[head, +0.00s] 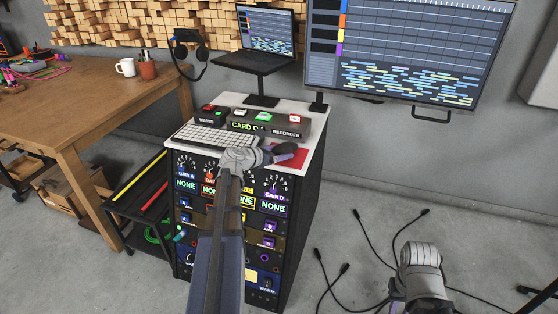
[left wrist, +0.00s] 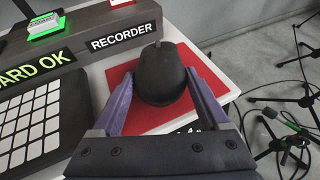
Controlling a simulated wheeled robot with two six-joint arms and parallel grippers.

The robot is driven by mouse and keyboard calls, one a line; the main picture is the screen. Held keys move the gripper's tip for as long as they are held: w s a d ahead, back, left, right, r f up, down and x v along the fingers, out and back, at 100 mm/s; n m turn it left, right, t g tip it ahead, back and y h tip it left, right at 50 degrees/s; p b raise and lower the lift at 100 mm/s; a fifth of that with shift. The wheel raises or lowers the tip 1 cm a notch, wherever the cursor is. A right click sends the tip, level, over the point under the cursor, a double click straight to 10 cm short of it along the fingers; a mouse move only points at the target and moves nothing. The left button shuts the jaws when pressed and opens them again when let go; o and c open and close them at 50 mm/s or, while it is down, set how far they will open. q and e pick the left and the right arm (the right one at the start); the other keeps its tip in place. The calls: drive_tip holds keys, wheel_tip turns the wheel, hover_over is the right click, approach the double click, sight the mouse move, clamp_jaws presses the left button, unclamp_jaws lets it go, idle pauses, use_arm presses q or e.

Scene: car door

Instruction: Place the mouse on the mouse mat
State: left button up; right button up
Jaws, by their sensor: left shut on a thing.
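The black mouse (left wrist: 161,75) shows in the left wrist view between the two purple-grey fingers of my left gripper (left wrist: 160,85), which is shut on it. The mouse is over the red mouse mat (left wrist: 120,92); I cannot tell whether it touches the mat. In the head view my left gripper (head: 283,152) is at the right part of the rack top, over the mat (head: 297,160). The mouse is hard to make out there.
A white keypad (head: 205,137) lies left of the mat. The box with the RECORDER label (head: 286,132) stands behind it. The rack top's right edge is close to the mat. Cables and stand legs (head: 370,250) lie on the floor at right.

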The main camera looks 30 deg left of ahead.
use_arm(q)
drive_tip(key=shift+f, duration=0.35)
use_arm(e)
drive_tip(key=shift+f, duration=0.4)
use_arm(q)
drive_tip(key=shift+f, duration=0.15)
drive_tip(key=o, duration=1.3)
use_arm(e)
drive_tip(key=shift+f, duration=0.1)
use_arm(q)
drive_tip(key=shift+s+r, duration=0.1)
drive_tip(key=shift+r, duration=0.2)
drive_tip(key=shift+p+v, duration=2.3)
drive_tip(key=shift+v, duration=3.55)
use_arm(e)
drive_tip(key=shift+r, duration=2.45)
use_arm(q)
drive_tip(key=shift+f, duration=0.15)
